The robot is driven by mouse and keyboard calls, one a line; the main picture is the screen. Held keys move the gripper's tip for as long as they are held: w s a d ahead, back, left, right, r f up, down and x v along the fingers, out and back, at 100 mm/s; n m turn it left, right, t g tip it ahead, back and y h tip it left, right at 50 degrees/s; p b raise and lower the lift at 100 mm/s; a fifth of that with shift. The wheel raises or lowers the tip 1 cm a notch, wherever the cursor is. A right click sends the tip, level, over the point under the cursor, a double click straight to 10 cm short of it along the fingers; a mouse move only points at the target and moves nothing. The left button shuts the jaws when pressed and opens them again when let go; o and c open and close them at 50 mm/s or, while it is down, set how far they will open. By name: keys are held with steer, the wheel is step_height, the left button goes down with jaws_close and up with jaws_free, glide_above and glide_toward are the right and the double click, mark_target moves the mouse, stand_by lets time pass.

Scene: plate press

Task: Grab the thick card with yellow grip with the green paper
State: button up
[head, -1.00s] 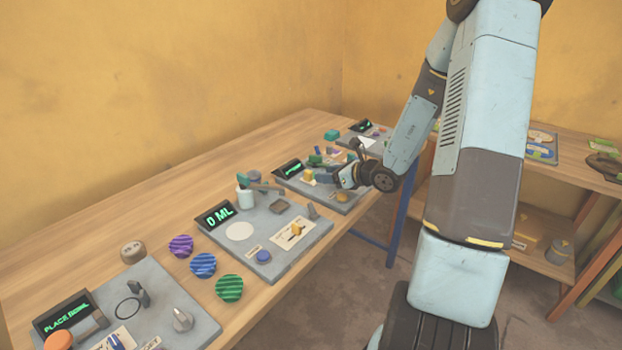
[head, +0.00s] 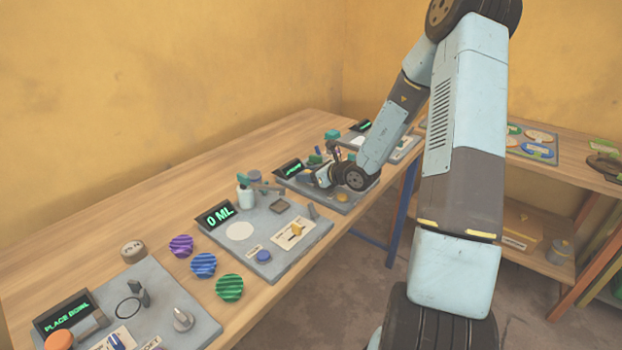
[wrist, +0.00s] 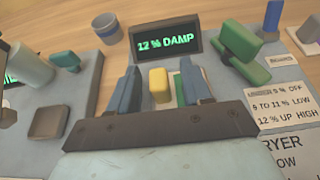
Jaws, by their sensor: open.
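The yellow grip (wrist: 159,85) stands upright in the wrist view, in front of a display reading "12 % DAMP". My gripper (wrist: 161,78) is open, with one blue finger on each side of the yellow grip. Bare space shows between the grip and the left finger. A green strip (wrist: 180,88) with a pale edge shows beside the right finger, partly hidden by it. I cannot tell whether it is the green paper on the card. The lower part of the card is hidden by my gripper. In the head view my wrist covers this spot.
The display (wrist: 166,42) stands just beyond the grip. A green clamp-like part (wrist: 243,50) is to the right, by printed labels (wrist: 285,105).

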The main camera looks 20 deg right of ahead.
steer(key=shift+c, duration=0.3)
jaws_close()
